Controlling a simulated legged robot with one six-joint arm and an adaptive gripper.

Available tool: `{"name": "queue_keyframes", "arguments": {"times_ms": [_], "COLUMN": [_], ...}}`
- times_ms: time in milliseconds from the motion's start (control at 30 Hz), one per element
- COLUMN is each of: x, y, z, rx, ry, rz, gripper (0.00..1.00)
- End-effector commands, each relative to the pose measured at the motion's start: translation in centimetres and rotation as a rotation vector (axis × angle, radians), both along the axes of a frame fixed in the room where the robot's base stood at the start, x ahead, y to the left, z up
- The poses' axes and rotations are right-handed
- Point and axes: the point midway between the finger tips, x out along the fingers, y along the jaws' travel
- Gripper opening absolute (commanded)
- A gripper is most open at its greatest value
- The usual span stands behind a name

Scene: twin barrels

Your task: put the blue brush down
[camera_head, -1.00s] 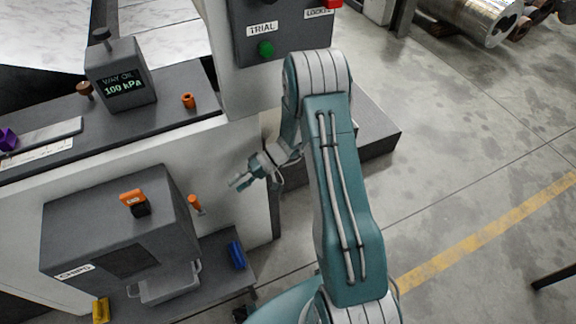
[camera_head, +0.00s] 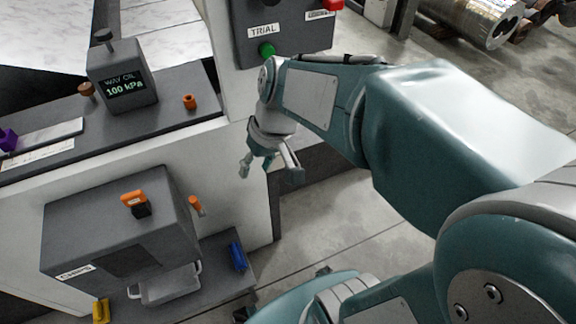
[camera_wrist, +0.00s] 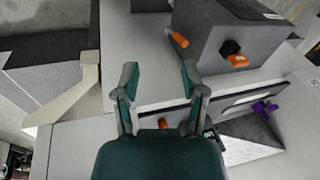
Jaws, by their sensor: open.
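The blue brush (camera_head: 238,256) lies on the grey ledge (camera_head: 215,270) at the right of the chip box, in the head view. I do not see it in the wrist view. My gripper (camera_head: 268,176) is open and empty in the head view, above and to the right of the brush and clearly apart from it. In the wrist view its two fingers (camera_wrist: 160,80) are spread, with nothing between them.
The grey CHIPS box (camera_head: 120,235) carries an orange-and-black part (camera_head: 134,202) and an orange handle (camera_head: 196,205). A yellow object (camera_head: 101,311) lies at the ledge's left. A gauge block (camera_head: 122,80) stands on the upper shelf. A TRIAL panel (camera_head: 280,35) with a green button rises behind my arm.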

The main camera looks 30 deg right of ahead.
Motion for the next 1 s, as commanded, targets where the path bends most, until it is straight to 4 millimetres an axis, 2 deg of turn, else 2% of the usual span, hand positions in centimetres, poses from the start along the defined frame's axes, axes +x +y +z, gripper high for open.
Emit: {"name": "queue_keyframes", "arguments": {"times_ms": [33, 200, 400, 600, 1000], "x": [-1.0, -3.9, -6.5, -7.4, -7.4], "y": [-0.2, -1.4, -2.6, -3.2, -3.1], "z": [1.0, 3.2, 5.0, 5.5, 5.5], "rx": [-0.035, -0.142, -0.227, -0.252, -0.252], "ry": [-0.043, -0.171, -0.314, -0.368, -0.367], "rz": [-0.012, -0.075, -0.148, -0.179, -0.179], "gripper": [0.55, 0.55, 0.55, 0.55, 0.55]}}
